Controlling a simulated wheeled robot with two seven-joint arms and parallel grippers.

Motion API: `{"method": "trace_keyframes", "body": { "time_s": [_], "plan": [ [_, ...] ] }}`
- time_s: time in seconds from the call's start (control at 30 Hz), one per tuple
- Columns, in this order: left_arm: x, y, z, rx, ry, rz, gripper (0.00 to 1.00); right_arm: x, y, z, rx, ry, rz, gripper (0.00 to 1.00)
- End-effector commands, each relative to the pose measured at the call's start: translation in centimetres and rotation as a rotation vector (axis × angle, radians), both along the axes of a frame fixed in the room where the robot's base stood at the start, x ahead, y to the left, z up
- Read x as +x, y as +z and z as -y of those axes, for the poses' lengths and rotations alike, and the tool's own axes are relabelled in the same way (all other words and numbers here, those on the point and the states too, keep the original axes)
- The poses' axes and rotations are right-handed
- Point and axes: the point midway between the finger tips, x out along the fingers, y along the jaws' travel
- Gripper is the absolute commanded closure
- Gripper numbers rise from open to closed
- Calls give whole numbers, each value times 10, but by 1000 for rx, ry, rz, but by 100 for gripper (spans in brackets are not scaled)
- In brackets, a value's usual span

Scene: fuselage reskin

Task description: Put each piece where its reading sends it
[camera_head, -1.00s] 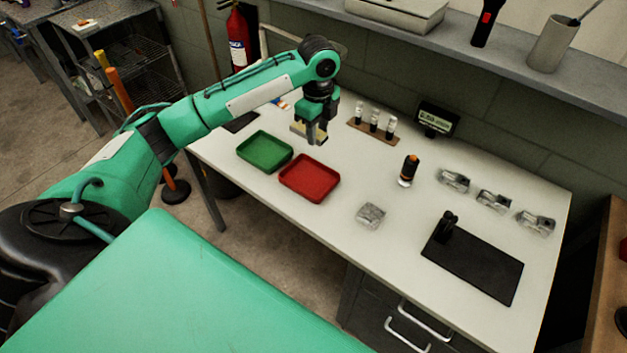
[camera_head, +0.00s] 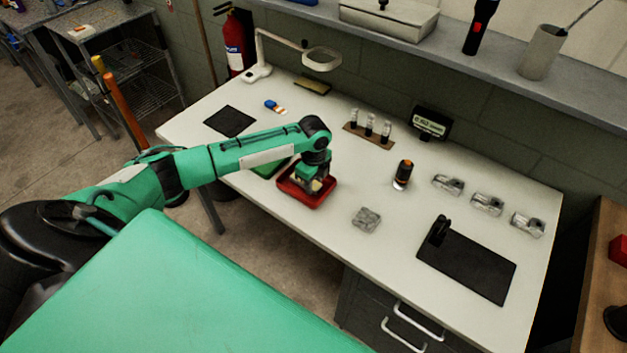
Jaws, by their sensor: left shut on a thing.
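My left gripper (camera_head: 318,185) is down at the red tray (camera_head: 291,198), shut on a small pale tan piece (camera_head: 316,186). The gripper hides most of the piece, and I cannot tell whether it touches the tray floor. The green tray (camera_head: 263,173) is left of the red one, largely hidden behind my left arm. A small display (camera_head: 430,122) stands at the back; its text is too small to read surely. Three clear silvery pieces (camera_head: 448,184) (camera_head: 487,204) (camera_head: 527,224) lie in a row at the right. A grey block (camera_head: 367,219) lies near the front edge. My right gripper is out of view.
A black-and-orange cylinder (camera_head: 402,174) stands mid-table. Behind it is a brown rack (camera_head: 358,132) with three vials. A black mat (camera_head: 480,272) with a small upright stand (camera_head: 440,230) lies front right. A magnifier lamp (camera_head: 320,59) and dark pad (camera_head: 230,121) are at the left.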

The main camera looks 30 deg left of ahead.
Motion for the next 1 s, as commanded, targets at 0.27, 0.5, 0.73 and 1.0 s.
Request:
{"method": "trace_keyframes", "body": {
  "time_s": [0.27,0.5,0.73,1.0],
  "plan": [
    [1,-2,0,0,0,2,91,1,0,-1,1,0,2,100],
    [0,-5,0,0,1,1,46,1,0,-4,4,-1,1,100],
    [0,-4,0,0,0,1,46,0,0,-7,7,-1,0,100],
    [1,22,-1,0,-1,5,46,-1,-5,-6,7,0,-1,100]
  ]
}}
